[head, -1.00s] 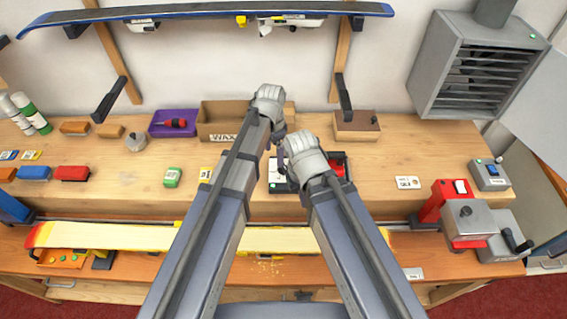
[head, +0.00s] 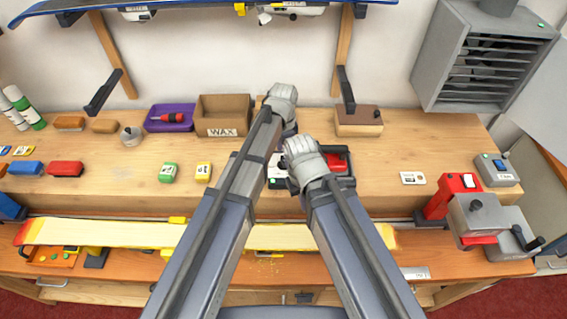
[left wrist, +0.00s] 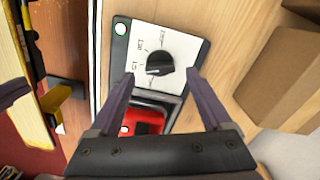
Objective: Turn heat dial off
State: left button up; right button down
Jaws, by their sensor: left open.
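The heat dial is a round black knob (left wrist: 159,64) on a white panel (left wrist: 180,43) with printed marks, shown in the left wrist view. Its pale pointer mark faces lower left. A green light (left wrist: 121,29) shines in the panel's corner. My left gripper (left wrist: 160,76) is open, its two purple fingers apart on either side of the knob in that view; contact cannot be told. In the head view the left gripper (head: 284,122) is near the dial unit, with its fingers mostly hidden. My right gripper (head: 294,184) is in front of the unit, and its jaws are unclear.
A red iron (head: 336,162) sits in a black tray beside the dial panel. A WAX box (head: 222,116) and a wooden block (head: 359,122) stand behind. Green (head: 168,172) and yellow (head: 203,171) wax blocks lie left. A ski (head: 110,234) runs along the front. The bench to the right is partly clear.

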aim_at(283, 160)
pick_arm(q)
jog(key=shift+f+b, duration=1.05)
jog(key=shift+f, duration=0.55)
pick_arm(e)
notch_tip(283, 160, down, 3)
jog(key=shift+f, duration=0.1)
pick_arm(q)
jog(key=shift+r, duration=0.1)
jog(key=shift+c, duration=0.2)
grip_shut()
